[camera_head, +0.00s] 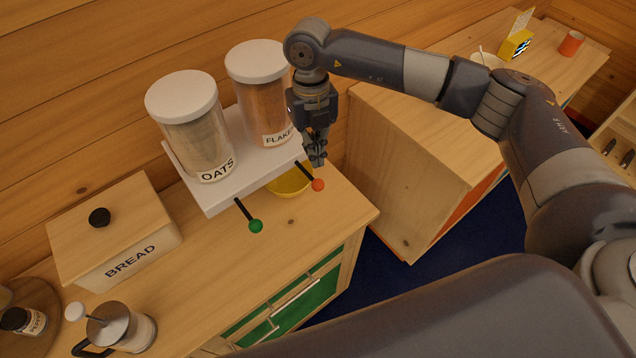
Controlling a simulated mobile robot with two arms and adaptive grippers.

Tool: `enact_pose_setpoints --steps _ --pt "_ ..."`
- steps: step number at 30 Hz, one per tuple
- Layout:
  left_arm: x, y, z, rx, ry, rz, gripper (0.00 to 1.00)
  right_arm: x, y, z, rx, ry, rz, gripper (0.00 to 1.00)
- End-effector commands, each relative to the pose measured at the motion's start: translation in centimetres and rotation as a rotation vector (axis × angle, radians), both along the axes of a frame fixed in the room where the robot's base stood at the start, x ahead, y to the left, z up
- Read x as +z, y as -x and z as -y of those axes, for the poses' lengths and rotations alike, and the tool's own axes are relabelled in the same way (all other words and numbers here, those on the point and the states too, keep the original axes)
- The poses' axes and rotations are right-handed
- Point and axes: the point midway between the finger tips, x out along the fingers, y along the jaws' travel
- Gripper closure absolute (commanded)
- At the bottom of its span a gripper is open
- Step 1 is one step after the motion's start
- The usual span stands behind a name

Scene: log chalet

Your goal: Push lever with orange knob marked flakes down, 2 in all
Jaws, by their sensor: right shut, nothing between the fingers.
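A white dispenser stand (240,183) on the counter carries two clear canisters with white lids. The right canister (264,104) is marked FLAKES, its last letter hidden by my gripper. Below it a lever with an orange knob (318,185) sticks out at the front. The left canister (200,142) is marked OATS, with a green-knobbed lever (255,226) below. A yellow bowl (287,184) sits under the flakes side, partly hidden by the stand. My right gripper (317,162) points down, shut and empty, just above and behind the orange knob. Contact cannot be told. My left gripper is out of view.
A wooden BREAD box (122,242) stands at the left. A glass press pot (124,329) and a pepper jar (24,321) are at the lower left. The counter front right of the green knob is clear. Another wooden cabinet (425,150) stands at the right.

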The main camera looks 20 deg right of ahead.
Motion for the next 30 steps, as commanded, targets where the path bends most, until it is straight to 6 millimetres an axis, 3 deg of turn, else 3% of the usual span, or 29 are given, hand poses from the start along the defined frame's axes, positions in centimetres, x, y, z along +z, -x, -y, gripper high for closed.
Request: enact_pose_setpoints --steps 16,30 --pt "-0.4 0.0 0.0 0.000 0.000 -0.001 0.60 -0.7 0.0 0.2 -0.002 0.007 -0.001 1.00" --pt "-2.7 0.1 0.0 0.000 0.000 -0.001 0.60 -6.1 0.6 0.2 -0.001 0.006 -0.001 1.00"
